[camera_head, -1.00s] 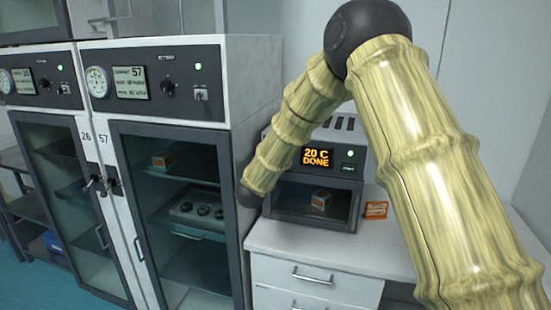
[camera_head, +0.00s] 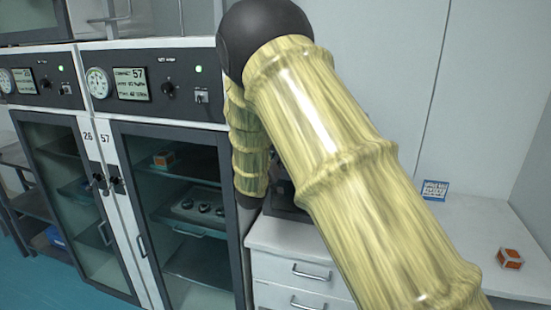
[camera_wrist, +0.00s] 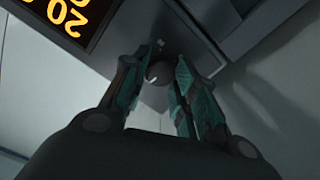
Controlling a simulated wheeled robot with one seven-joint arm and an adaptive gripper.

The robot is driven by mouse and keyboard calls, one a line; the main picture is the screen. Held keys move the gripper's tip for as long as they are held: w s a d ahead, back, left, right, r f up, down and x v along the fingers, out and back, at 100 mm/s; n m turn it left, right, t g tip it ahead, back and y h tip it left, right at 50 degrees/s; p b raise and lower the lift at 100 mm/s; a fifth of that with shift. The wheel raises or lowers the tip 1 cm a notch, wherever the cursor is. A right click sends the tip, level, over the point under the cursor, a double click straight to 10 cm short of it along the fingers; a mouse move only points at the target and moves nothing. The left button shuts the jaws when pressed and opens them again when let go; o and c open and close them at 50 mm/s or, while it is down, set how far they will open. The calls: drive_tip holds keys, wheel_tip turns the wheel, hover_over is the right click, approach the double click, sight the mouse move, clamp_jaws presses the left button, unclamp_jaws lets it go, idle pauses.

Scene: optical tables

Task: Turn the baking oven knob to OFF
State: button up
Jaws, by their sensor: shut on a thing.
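The small oven (camera_head: 285,200) on the white counter is mostly hidden behind my arm in the head view. Its display (camera_wrist: 70,15) with orange digits "20" fills the upper left of the wrist view. My gripper (camera_wrist: 160,75) shows in the wrist view, its teal fingers on either side of a small dark round knob (camera_wrist: 159,72) on the panel beside the display. The fingers are shut on the knob. The knob's marks and pointer cannot be read. My gripper is hidden in the head view.
Tall cabinets with glass doors, marked 26 and 57 (camera_head: 190,185), stand at the left. A blue card (camera_head: 435,190) and an orange-and-white cube (camera_head: 510,258) are on the counter (camera_head: 465,220) at the right, with clear surface between them. Drawers (camera_head: 300,270) are below.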

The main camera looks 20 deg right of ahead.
drive_tip(key=shift+r+n, duration=0.1)
drive_tip(key=shift+n, duration=0.7)
drive_tip(key=o, duration=1)
wheel_tip(320, 180, up, 10)
